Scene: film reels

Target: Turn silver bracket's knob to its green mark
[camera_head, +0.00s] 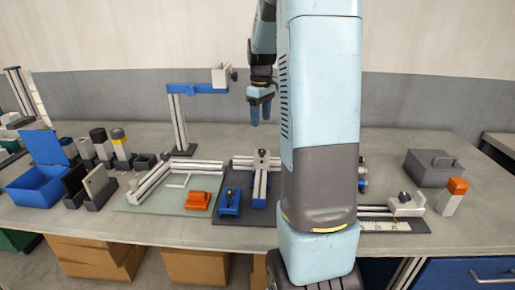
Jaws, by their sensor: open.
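My gripper (261,115) hangs pointing down above the back middle of the bench, with blue fingers apart and nothing visible between them. A silver bracket (220,74) sits at the right end of a blue crossbar, with a dark knob (234,76) on its right side. The knob is to the left of my gripper and higher in the picture. Another silver block (408,206) with a dark knob stands on a ruled scale at the right. I cannot tell for certain which one is the task's bracket. No green mark can be made out.
The blue crossbar (197,89) stands on a post (179,121). Below lie a silver and blue rail assembly (260,184), an orange block (198,201) and a blue block (229,202). A blue bin (38,187) is left, a grey box (430,170) right. My arm hides the centre right.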

